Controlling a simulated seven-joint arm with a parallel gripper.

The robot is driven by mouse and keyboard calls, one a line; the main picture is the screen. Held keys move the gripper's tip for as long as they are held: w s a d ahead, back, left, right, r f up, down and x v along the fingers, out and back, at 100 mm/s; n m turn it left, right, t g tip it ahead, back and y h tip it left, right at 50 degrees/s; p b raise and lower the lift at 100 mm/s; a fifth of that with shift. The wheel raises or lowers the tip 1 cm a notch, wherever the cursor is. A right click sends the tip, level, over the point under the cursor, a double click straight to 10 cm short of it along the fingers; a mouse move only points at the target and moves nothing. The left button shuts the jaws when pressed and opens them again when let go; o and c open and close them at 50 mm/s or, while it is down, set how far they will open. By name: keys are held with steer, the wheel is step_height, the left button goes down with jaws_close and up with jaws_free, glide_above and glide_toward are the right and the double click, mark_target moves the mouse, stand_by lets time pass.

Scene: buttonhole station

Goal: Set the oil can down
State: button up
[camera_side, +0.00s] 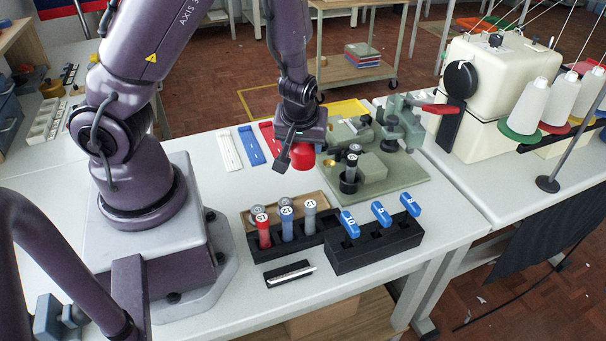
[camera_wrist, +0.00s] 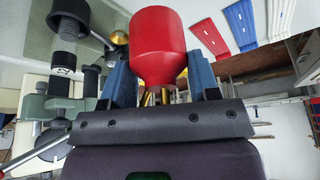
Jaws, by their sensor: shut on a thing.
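The oil can (camera_side: 301,156) is red, and my gripper (camera_side: 291,146) is shut on it. In the wrist view, the can's wide red body (camera_wrist: 158,45) sits between the two blue fingers of my gripper (camera_wrist: 162,82). In the side view it is partly hidden by the fingers, beside the left edge of the green machine base. Whether its underside touches the table or hangs above it, I cannot tell.
The green press (camera_side: 385,165) stands just right of the can. White, blue and red flat strips (camera_side: 250,145) lie to the left. A black rack with numbered tools (camera_side: 290,240) and a block with blue handles (camera_side: 375,245) are in front. A yellow-edged area (camera_side: 345,108) lies behind.

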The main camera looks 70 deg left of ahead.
mark_target(303, 166)
steer(key=shift+f, duration=3.2)
steer(key=shift+f, duration=0.1)
steer(key=o, duration=1.2)
